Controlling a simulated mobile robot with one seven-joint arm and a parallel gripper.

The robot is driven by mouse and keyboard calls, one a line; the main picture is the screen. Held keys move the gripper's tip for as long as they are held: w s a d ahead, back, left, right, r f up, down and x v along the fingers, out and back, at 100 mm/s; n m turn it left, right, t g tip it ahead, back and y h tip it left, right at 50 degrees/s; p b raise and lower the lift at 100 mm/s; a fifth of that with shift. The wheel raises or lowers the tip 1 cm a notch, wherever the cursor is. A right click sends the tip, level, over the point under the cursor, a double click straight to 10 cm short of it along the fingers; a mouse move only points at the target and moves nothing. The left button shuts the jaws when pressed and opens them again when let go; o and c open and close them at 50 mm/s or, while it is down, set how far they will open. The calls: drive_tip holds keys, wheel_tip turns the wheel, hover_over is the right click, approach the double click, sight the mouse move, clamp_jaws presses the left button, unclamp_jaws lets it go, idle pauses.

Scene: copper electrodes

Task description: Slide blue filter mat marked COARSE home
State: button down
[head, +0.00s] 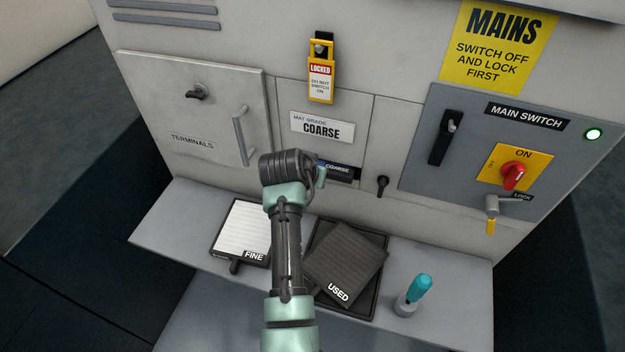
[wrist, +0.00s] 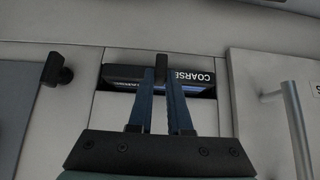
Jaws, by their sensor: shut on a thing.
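The filter mat marked COARSE (head: 338,169) sits in the slot under the MAT GRADE COARSE sign (head: 322,126), its dark labelled front edge showing. In the wrist view the mat (wrist: 125,72) lies across the slot opening, with a thin blue strip under its edge. My gripper (wrist: 161,82) is shut on the dark pull tab (wrist: 161,66) at the middle of the mat's front. In the head view my wrist hides the left part of the slot and most of the fingers. How deep the mat sits is hard to tell.
A white FINE mat (head: 240,230) and a dark USED mat (head: 345,262) in a tray lie on the shelf below. A teal-handled screwdriver (head: 418,287) stands at right. The TERMINALS door handle (head: 244,136) and a black latch (head: 382,186) flank the slot.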

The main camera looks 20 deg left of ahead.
drive_tip(key=shift+w+b, duration=1.1)
drive_tip(key=shift+w, duration=0.2)
drive_tip(key=shift+f, duration=0.1)
drive_tip(key=c, duration=0.7)
unclamp_jaws()
drive_tip(key=shift+p+v, duration=3.55)
drive_tip(key=shift+p, duration=1)
drive_tip(key=b+v, duration=0.2)
drive_tip(key=v, duration=1.1)
drive_tip(key=shift+s+f, duration=0.1)
